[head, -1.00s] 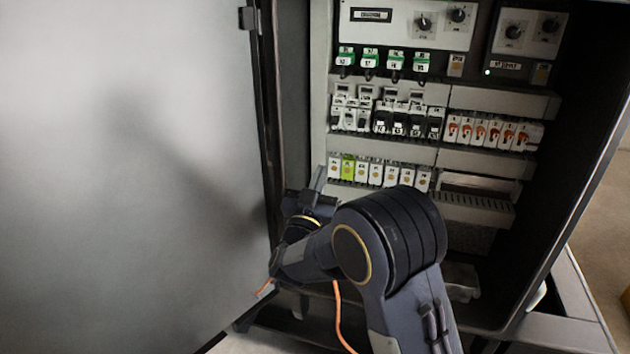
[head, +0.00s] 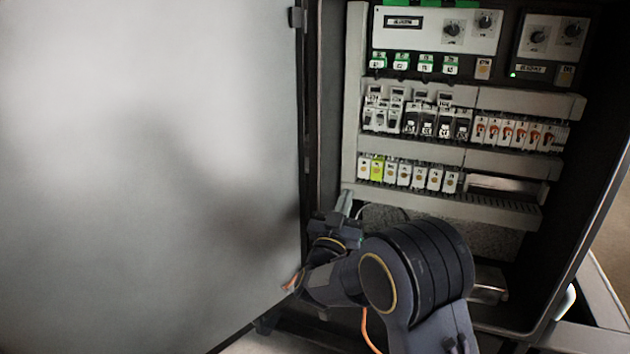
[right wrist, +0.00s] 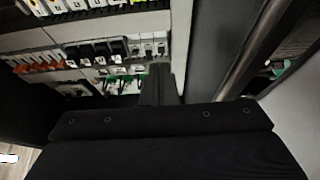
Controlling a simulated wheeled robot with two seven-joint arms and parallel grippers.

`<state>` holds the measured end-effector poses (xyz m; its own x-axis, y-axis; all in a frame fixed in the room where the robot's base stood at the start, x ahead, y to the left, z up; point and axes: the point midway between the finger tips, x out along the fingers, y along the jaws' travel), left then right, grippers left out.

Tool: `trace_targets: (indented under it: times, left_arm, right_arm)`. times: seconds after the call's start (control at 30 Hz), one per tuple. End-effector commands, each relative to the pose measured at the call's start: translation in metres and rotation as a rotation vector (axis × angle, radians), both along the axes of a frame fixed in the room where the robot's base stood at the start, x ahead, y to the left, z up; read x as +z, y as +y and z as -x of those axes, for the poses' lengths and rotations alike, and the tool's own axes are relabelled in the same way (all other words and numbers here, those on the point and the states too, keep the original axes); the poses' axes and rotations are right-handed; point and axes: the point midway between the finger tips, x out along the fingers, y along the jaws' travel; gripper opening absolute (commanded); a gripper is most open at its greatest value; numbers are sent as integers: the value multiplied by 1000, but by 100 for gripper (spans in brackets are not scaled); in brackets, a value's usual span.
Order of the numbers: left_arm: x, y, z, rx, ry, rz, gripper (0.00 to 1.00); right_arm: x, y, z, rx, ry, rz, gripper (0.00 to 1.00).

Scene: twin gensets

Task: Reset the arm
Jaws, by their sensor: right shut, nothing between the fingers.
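My right arm reaches from the bottom of the head view to the lower left of an open control cabinet. My right gripper (head: 344,204) is small there, pointing up, just below the lowest row of modules and near the cabinet's left side. In the right wrist view the gripper (right wrist: 160,82) is a dark, narrow shape with its fingers together and nothing between them. It appears clear of the modules, though the gap to them is hard to judge. My left gripper is in neither view.
The cabinet door (head: 150,180) stands open and fills the left. Inside are a white panel with knobs (head: 435,30), black breakers (head: 436,122), orange-marked switches (head: 513,133) and a yellow-green module (head: 377,169). The cabinet's right wall (head: 590,190) bounds the space. An orange cable (head: 367,330) hangs by my arm.

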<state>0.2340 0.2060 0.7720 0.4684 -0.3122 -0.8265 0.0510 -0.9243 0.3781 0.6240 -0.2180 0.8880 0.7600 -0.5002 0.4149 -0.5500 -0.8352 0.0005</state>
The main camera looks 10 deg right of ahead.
Motion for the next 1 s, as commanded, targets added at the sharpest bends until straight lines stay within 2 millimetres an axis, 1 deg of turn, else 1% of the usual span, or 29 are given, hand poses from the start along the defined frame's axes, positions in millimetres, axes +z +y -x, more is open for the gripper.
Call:
trace_targets:
  times: [0.07, 0.17, 0.23, 0.3, 0.37, 0.47, 0.57, 0.6, 0.67, 0.7, 0.8, 0.9, 1.0]
  left_arm:
    - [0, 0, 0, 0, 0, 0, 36]
    - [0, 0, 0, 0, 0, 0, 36]
    - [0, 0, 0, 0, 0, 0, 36]
    - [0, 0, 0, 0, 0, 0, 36]
    - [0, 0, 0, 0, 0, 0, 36]
    - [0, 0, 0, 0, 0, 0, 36]
    - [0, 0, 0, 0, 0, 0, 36]
    - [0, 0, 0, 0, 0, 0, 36]
    - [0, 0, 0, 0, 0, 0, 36]
    - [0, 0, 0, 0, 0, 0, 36]
    - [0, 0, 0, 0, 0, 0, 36]
    - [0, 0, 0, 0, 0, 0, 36]
    - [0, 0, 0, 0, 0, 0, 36]
  right_arm:
    - [0, -5, 0, 12, 14, -20, 0]
    - [0, -20, -1, 67, 76, -101, 0]
    - [-2, -34, 2, 142, 149, -198, 0]
    - [-5, -43, 12, 244, 238, -313, 0]
    - [-9, -46, 27, 340, 320, -409, 0]
    - [-14, -39, 65, 499, 461, -542, 0]
    - [-22, -26, 117, 636, 612, -638, 0]
    - [-26, -20, 141, 683, 677, -667, 0]
    - [-35, -12, 179, 736, 776, -699, 0]
    - [-41, -7, 202, 760, 839, -714, 0]
    - [-58, 3, 254, 791, 981, -739, 0]
    - [-74, 8, 296, 791, 1098, -753, 0]
    - [-89, 10, 333, 772, 1199, -764, 0]
